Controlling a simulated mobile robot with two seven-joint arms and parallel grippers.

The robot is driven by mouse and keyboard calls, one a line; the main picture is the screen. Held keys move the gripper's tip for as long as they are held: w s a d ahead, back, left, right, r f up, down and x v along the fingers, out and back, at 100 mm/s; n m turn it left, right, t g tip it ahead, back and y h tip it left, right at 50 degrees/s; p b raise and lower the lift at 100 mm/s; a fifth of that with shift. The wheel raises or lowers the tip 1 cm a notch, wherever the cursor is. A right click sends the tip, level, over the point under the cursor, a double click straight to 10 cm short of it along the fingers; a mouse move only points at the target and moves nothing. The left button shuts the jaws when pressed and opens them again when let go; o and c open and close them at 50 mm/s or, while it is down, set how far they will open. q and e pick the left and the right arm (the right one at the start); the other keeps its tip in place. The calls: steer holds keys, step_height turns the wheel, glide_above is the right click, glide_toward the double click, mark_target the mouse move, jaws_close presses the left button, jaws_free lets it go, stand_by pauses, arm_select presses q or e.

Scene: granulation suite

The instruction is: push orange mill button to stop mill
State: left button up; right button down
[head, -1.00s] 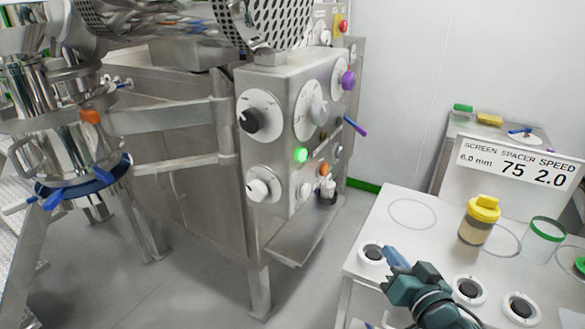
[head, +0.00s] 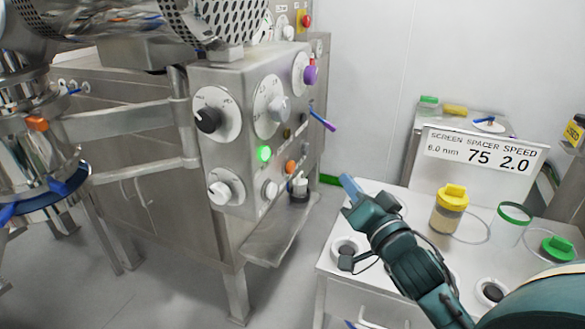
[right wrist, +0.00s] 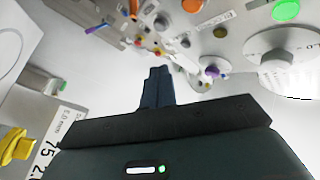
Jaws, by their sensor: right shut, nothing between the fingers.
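The orange mill button (head: 290,167) is on the angled face of the steel control box (head: 215,88), just right of the lit green button (head: 264,154). In the right wrist view, an orange round button (right wrist: 191,5) is cut by the top edge, with the lit green button (right wrist: 285,10) to its right. My right gripper (head: 348,186) is shut and empty, above the white table and right of the control box, apart from the button. Its blue fingertips (right wrist: 158,73) are together in the wrist view. My left gripper is not in view.
Dials and a purple knob (head: 310,75) surround the buttons. A purple lever (head: 322,119) sticks out at the box's right. A yellow-lidded jar (head: 450,212) and a green-rimmed jar (head: 511,222) stand on the table (head: 395,262). Open air lies between gripper and panel.

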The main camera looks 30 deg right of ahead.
steer(key=w+a, duration=0.5)
steer(key=w, duration=0.1)
steer(key=shift+a, duration=0.1)
stand_by(2.0)
steer(key=shift+w, duration=0.15)
steer(key=shift+w+a, duration=0.2)
steer(key=shift+a, duration=0.05)
steer(key=shift+w+a, duration=0.35)
steer(key=shift+w, duration=0.05)
stand_by(0.8)
steer(key=shift+s+d, duration=0.1)
steer(key=shift+s, duration=0.05)
steer(key=shift+s+d, duration=0.5)
steer(key=shift+s, duration=0.05)
steer(key=shift+s+d+p, duration=0.8)
steer(key=shift+s+d, duration=0.85)
steer(key=shift+s, duration=0.3)
